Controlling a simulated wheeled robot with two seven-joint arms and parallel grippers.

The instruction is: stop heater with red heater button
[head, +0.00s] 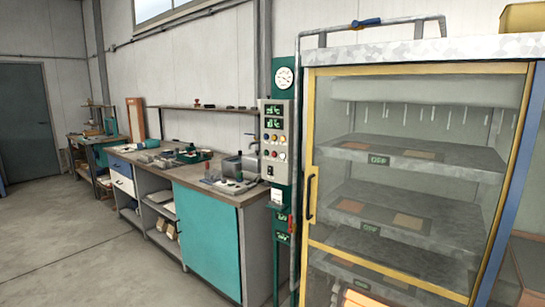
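A grey control panel (274,141) is mounted on a green post just left of a glass-fronted cabinet. It has two lit green displays (273,115) at the top and rows of small coloured buttons (273,145) below them, some of which look red. The buttons are too small for me to read labels or tell which is the red heater button. Neither of my grippers shows in the head view.
The yellow-framed cabinet (308,225) has a closed door and metal shelves with small green displays. A workbench (262,191) with tools and a teal door stands left of the panel. A round gauge (284,78) sits above the panel. The floor (75,245) at left is clear.

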